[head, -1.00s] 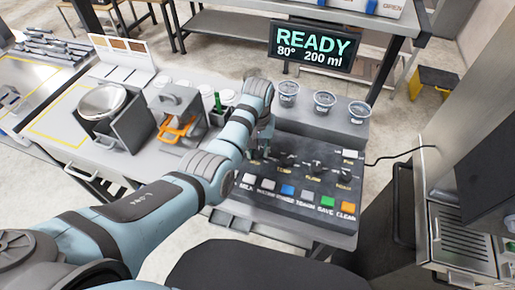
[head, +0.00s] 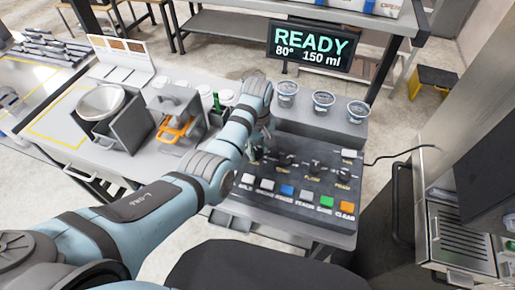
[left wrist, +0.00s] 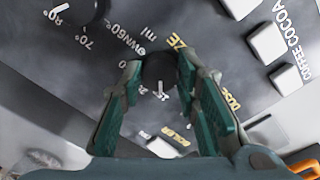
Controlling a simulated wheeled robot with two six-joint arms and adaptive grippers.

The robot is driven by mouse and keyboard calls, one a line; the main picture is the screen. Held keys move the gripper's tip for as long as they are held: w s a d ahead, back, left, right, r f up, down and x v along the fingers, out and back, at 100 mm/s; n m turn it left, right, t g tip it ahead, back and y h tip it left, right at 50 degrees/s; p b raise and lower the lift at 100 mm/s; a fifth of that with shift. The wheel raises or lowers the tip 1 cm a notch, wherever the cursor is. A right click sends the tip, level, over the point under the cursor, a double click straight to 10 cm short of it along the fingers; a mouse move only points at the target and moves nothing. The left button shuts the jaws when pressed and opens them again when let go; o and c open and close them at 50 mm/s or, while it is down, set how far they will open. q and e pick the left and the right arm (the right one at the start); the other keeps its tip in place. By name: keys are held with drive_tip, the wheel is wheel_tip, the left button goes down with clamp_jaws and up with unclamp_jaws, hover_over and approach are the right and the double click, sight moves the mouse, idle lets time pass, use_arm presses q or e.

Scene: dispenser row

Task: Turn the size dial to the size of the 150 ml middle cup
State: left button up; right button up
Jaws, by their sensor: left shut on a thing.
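The display (head: 309,46) reads READY, 80° and 150 ml. The dark control panel (head: 300,170) carries a row of black dials. My left gripper (head: 258,152) is at the leftmost dial. In the left wrist view the size dial (left wrist: 160,70) sits between the two green-padded fingers, which are shut on it. Its white pointer faces the lower part of the picture, and part of its scale is hidden by the fingers. Three cups stand in a row behind the panel; the middle cup (head: 323,103) is between the other two. My right gripper is not in view.
A row of coloured push buttons (head: 287,190) runs along the panel's front. A left cup (head: 287,93) and a right cup (head: 357,111) flank the middle one. In the left wrist view another dial (left wrist: 85,8) lies at the upper left, near temperature marks.

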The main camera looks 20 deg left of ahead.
sight(256, 151)
use_arm(q)
drive_tip(key=shift+a, duration=0.1)
idle(0.3)
drive_tip(key=o, duration=1)
drive_tip(key=shift+o, duration=0.9)
drive_tip(key=shift+w+f, duration=0.1)
drive_tip(key=shift+w, duration=0.05)
wheel_tip(256, 151, up, 8)
drive_tip(key=shift+f, duration=0.25)
drive_tip(key=shift+a, duration=0.15)
